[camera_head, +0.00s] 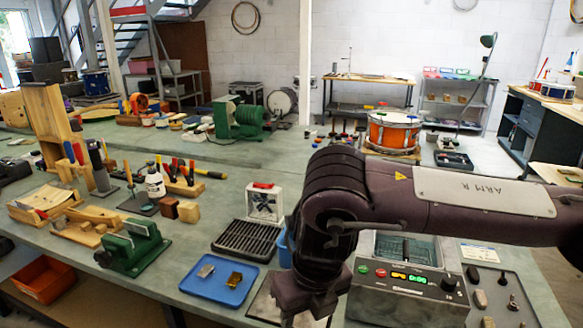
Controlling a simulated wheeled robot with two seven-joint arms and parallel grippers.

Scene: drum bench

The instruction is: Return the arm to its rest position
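My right arm (430,195), dark purple-brown with a white plate reading "ARM R", comes in from the right edge and reaches across the front of the bench. Its elbow-like dark joint bends down towards the bottom edge. My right gripper (305,302) is at the bottom middle, to the right of a blue tray (222,281) and left of a control box (412,288) with lit displays. The fingertips are cut off or too dark to read, so I cannot tell if it is open or holding anything. My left arm and gripper are out of view.
The blue tray holds two small metal pieces. A black slotted rack (246,240), a white box (264,201) and a green vise (133,247) stand to the left. An orange drum (393,130) stands behind the arm. Small knobs and parts lie right of the control box.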

